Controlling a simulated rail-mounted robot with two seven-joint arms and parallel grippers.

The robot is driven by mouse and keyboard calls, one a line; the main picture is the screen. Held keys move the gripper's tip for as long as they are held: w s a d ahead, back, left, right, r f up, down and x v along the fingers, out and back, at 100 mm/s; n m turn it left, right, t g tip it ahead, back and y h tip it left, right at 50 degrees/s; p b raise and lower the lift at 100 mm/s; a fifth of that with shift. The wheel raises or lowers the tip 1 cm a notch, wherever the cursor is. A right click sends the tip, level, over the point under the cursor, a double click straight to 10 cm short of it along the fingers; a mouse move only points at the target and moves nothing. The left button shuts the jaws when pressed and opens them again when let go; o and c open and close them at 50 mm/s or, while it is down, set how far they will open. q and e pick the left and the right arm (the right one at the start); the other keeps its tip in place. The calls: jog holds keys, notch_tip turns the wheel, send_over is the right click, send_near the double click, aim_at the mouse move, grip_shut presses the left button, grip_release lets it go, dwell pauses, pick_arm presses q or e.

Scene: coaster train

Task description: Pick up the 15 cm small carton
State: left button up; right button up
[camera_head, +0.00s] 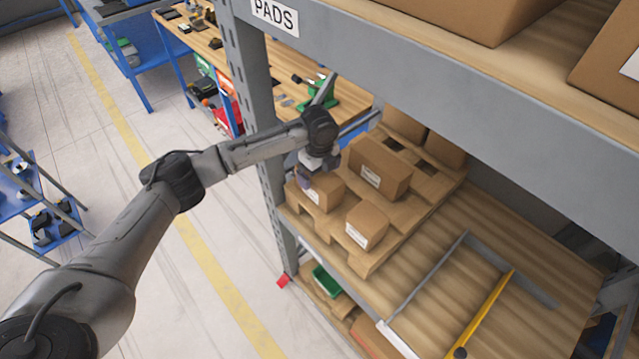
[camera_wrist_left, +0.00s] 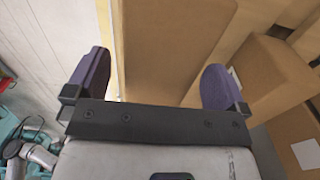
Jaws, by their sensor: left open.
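Several brown cartons stand on a wooden pallet (camera_head: 398,226) on the rack shelf. My left gripper (camera_head: 314,178) is over the leftmost small carton (camera_head: 326,192). In the left wrist view the open purple fingers (camera_wrist_left: 155,84) are on either side of a brown carton face (camera_wrist_left: 175,50), with space by the left finger. Contact cannot be told. Another small carton (camera_head: 366,225) with a white label is at the pallet's front, and a larger labelled carton (camera_head: 380,167) is behind. Which one is 15 cm cannot be told. My right gripper is not in view.
The rack's grey upright (camera_head: 250,75) stands left of the pallet, and an upper shelf beam (camera_head: 420,85) runs above. More cartons (camera_head: 445,150) are at the back. A grey and yellow frame (camera_head: 487,312) lies on the bare shelf to the right.

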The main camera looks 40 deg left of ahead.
pick_arm(q)
jog(key=shift+f, duration=1.85)
jog(key=shift+w, duration=0.1)
jog(key=c, duration=1.3)
jog(key=shift+o, duration=0.2)
jog(key=shift+r, duration=0.1)
